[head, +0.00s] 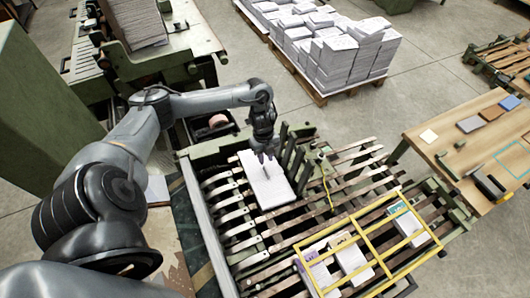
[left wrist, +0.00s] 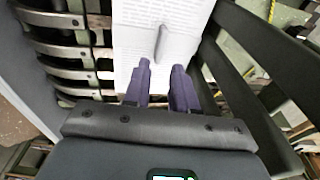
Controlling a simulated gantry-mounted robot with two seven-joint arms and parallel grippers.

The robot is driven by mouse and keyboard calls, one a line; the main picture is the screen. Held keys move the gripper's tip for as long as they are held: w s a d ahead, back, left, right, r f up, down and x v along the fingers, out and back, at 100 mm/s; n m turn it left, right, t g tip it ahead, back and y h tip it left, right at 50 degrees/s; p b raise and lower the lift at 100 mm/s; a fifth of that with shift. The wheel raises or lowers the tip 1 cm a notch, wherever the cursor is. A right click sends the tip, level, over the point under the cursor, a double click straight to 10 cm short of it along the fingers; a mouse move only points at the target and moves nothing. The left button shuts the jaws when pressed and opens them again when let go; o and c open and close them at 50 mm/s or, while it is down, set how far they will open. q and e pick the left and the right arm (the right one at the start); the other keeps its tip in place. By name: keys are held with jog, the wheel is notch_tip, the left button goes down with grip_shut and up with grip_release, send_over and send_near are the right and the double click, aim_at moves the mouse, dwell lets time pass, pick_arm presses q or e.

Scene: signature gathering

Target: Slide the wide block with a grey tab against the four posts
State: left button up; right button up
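The wide white block (head: 270,193) lies flat on the slatted bed in the head view, its upright grey tab (head: 266,172) near the middle. In the left wrist view the printed block (left wrist: 135,35) and its tab (left wrist: 161,45) are at the top. My left gripper (head: 265,157) is low over the block's far end. Its two fingers (left wrist: 162,68) are apart, with the tab just beyond the tips, in line with the gap; nothing is held. Dark green posts (head: 296,165) stand just right of the block; they also show in the left wrist view (left wrist: 262,50). My right gripper is not visible.
A yellow frame (head: 375,255) stands over several smaller blocks at the lower right of the slatted bed (head: 235,228). A yellow cable or hose (head: 326,182) is right of the posts. A wooden table (head: 440,130) with small pads is at the right. Paper stacks stand behind.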

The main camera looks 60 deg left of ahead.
aim_at(266, 170)
pick_arm(q)
jog(key=f, duration=0.5)
jog(key=d+f+b, duration=0.1)
jog(key=f, duration=0.1)
jog(key=shift+f, duration=0.3)
jog(key=shift+c, duration=0.2)
grip_shut()
